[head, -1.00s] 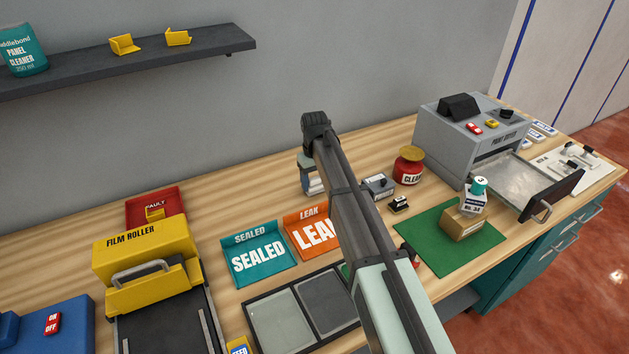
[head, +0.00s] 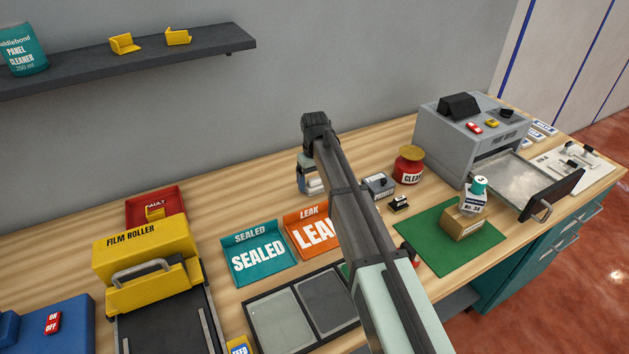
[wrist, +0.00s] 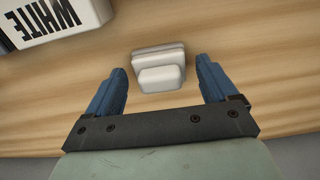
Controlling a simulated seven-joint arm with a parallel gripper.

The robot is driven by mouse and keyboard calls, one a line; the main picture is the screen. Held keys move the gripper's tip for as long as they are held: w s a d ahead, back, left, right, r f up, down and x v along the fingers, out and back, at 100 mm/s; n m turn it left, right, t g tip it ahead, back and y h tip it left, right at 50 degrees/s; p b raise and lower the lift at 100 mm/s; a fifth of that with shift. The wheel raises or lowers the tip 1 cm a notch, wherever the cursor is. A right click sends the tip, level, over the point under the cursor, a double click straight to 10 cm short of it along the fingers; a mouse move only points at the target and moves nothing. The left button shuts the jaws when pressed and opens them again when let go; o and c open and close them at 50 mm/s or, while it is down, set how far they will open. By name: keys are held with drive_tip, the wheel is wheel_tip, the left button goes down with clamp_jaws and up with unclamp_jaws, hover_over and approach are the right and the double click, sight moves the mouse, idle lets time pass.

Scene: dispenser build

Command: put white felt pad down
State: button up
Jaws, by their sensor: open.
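My gripper (wrist: 163,88) is open in the wrist view, its two blue fingers spread apart. The white felt pad (wrist: 160,78) lies on the wooden bench just ahead of and between the fingertips, with a gap to each finger. It looks like a small white block with a stepped shape. In the head view my gripper is mostly hidden behind my own arm, low over the bench near the back wall. A small white piece (head: 314,185) shows there beneath it, partly covered.
A box marked WHITE (wrist: 60,20) stands at upper left in the wrist view. On the bench are a SEALED tray (head: 258,258), a LEAK tray (head: 305,218), a red CLEAN pot (head: 408,168) and a green mat (head: 425,248). A grey oven-like machine (head: 450,140) stands at right.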

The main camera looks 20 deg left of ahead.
sight(315, 179)
wheel_tip(315, 179, up, 12)
idle(0.6)
